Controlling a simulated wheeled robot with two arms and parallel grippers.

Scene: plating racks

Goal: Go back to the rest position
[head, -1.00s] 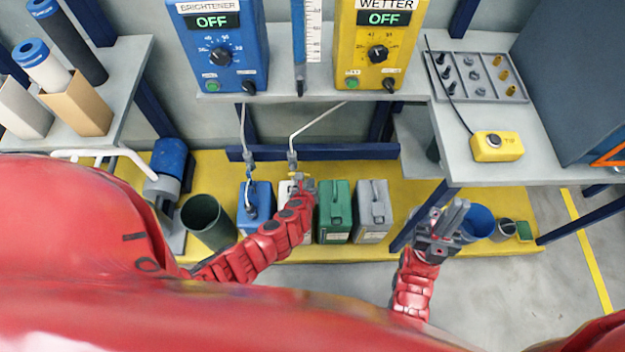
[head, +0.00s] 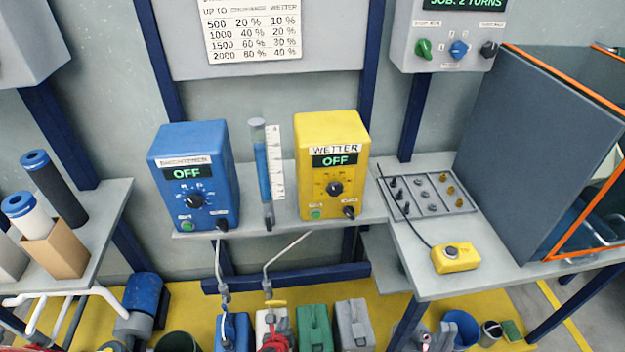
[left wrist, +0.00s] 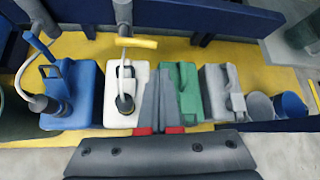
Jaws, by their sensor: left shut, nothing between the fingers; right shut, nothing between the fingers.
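My left gripper (left wrist: 160,90) is shut and empty in the left wrist view, its fingers pointing at the gap between the white jug (left wrist: 125,88) and the green jug (left wrist: 181,90). In the head view its red arm (head: 273,344) shows only at the bottom edge, by the white jug. My right gripper (head: 438,338) is shut and empty at the bottom edge of the head view, to the right of the grey jug (head: 352,322). The rest of both arms is out of the head view.
A blue jug (head: 234,333) stands left of the white one. Above, a shelf holds the blue brightener pump (head: 197,200) and the yellow wetter pump (head: 333,150), both reading OFF. A bench (head: 420,280) with a yellow button box (head: 456,257) is at right, beside a blue bucket (head: 461,328).

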